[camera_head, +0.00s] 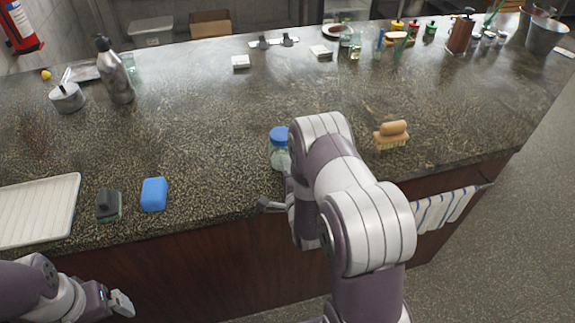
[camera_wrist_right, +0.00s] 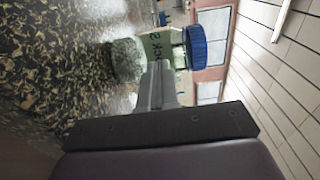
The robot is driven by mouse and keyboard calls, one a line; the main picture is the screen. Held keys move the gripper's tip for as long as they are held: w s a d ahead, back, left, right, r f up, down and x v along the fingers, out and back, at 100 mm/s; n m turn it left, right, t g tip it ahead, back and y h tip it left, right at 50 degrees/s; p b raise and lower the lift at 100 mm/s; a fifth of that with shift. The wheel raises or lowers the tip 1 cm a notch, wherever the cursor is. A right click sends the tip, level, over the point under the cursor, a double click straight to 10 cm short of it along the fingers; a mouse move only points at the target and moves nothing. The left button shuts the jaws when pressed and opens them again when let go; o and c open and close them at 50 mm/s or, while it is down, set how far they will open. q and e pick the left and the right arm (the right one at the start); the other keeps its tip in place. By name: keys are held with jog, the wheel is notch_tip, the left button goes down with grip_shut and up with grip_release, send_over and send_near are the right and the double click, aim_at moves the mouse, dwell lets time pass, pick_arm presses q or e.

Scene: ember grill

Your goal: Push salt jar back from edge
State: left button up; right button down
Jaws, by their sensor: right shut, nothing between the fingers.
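The salt jar (camera_head: 279,158) is a clear jar with a blue lid, upright on the dark speckled counter (camera_head: 215,130), near its front edge. My right arm hides part of it. In the right wrist view the jar (camera_wrist_right: 160,46) lies sideways in the picture, with a lettered label and its blue lid at right. My right gripper (camera_head: 270,205) is shut and empty at the counter's front edge, on the near side of the jar. In the wrist view its fingers (camera_wrist_right: 157,85) point at the jar; I cannot tell whether they touch it. My left gripper (camera_head: 121,303) is low in front of the counter.
A blue sponge (camera_head: 153,194), a dark scrubber (camera_head: 108,205) and a white tray (camera_head: 38,212) lie to the left. A wooden brush (camera_head: 392,135) lies right of the jar. The counter behind the jar is clear. A striped towel (camera_head: 444,210) hangs at the front.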

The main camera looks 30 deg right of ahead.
jog(key=b+x, duration=0.8)
jog(key=x, duration=0.7)
jog(key=shift+w+d+f, duration=0.15)
jog(key=shift+f, duration=0.05)
jog(key=shift+w+r, duration=0.2)
pick_arm(q)
notch_tip(320, 180, down, 8)
jog(key=shift+f, duration=0.2)
